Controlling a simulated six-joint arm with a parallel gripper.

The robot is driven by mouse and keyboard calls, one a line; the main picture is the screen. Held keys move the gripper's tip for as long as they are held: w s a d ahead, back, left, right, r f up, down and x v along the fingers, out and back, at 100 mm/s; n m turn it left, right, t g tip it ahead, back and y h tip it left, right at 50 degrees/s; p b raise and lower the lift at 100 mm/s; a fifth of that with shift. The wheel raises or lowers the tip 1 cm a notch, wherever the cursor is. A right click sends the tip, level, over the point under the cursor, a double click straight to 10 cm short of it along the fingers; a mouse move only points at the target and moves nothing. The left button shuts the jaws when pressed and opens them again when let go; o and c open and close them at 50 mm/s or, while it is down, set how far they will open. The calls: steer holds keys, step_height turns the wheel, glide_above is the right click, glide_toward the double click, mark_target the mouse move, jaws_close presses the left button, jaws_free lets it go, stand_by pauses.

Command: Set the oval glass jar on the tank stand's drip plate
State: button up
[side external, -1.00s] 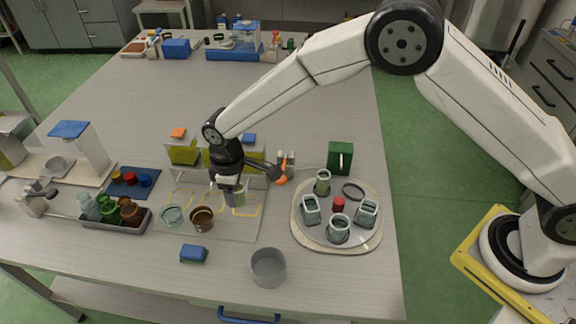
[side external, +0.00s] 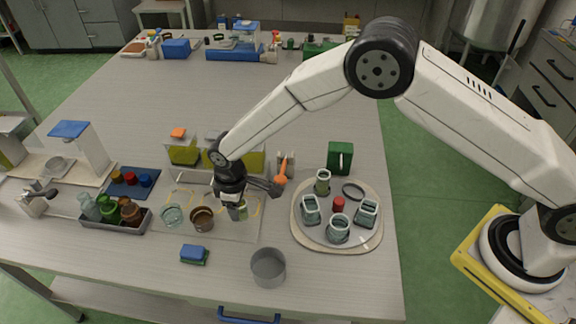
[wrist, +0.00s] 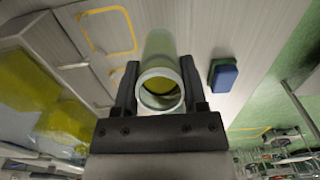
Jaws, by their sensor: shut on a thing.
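My gripper (side external: 236,204) is shut on a pale greenish glass jar (wrist: 159,52). In the wrist view the jar's round-looking mouth faces the camera between both fingers (wrist: 160,90). Behind the plate stands the tank stand, with yellow-green tanks (side external: 184,153).
A round tray (side external: 300,235) at the right holds several glass jars, a red piece and a dark ring. A grey pot (side external: 268,268) and a blue-green sponge (side external: 194,254) are in front. A grey bin (side external: 100,226) of coloured bottles stands left. The table's far middle is clear.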

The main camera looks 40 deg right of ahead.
steer(key=shift+f, duration=2.1)
steer(key=shift+f, duration=0.35)
steer(key=o, duration=1.1)
steer(key=shift+c, duration=0.2)
steer(key=shift+o, duration=0.3)
steer(key=shift+r, duration=0.1)
steer(key=shift+r, duration=3.4)
